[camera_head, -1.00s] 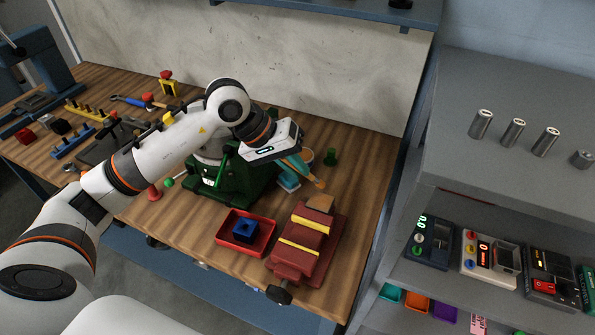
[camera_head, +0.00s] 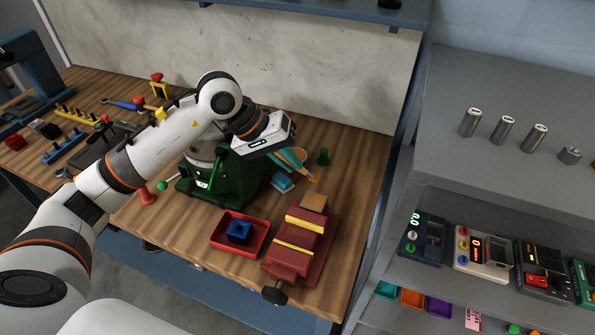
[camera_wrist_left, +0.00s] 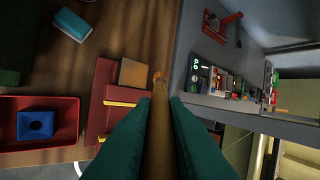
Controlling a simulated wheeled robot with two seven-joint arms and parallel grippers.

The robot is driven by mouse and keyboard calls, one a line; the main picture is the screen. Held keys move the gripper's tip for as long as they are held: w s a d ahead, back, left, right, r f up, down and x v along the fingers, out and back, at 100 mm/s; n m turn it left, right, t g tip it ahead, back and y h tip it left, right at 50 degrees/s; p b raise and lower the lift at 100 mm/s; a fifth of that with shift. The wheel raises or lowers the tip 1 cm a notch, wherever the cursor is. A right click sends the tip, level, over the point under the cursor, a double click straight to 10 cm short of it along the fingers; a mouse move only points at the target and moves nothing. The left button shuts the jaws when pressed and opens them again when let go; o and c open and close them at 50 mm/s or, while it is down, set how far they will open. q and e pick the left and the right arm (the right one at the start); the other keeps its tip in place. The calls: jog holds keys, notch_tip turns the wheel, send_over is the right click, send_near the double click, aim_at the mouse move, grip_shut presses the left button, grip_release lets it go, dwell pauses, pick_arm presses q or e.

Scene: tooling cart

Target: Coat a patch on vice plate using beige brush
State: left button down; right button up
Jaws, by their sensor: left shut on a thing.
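My left gripper (camera_head: 289,159) has teal fingers, which also fill the lower part of the left wrist view (camera_wrist_left: 158,135). They are shut on the beige brush (camera_wrist_left: 158,118), whose tip points away from the gripper. In the head view the brush tip (camera_head: 313,178) is just behind the vice plate, apparently above the bench. The vice plate (camera_head: 314,202) is a flat tan block at the back end of the red vice (camera_head: 303,245). In the left wrist view the plate (camera_wrist_left: 133,73) lies left of the brush tip, with a small gap between them. My right gripper is not in view.
A red tray (camera_head: 222,243) with a blue block (camera_head: 239,231) sits left of the vice. A blue sponge-like block (camera_head: 282,184), a round cup (camera_head: 299,154) and a green cylinder (camera_head: 322,156) are near the gripper. A grey shelf (camera_head: 500,190) stands to the right.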

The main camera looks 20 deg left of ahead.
pick_arm(q)
jog(key=w+a+r+g+p, duration=0.1)
jog(key=w+r+g+p, duration=0.1)
jog(key=w+r, duration=0.3)
jog(key=shift+h, duration=0.3)
jog(key=f, duration=0.4)
jog(key=f+b, duration=0.1)
jog(key=shift+w+a+f, duration=0.2)
jog(key=shift+w+f, duration=0.15)
jog(key=shift+f, duration=0.05)
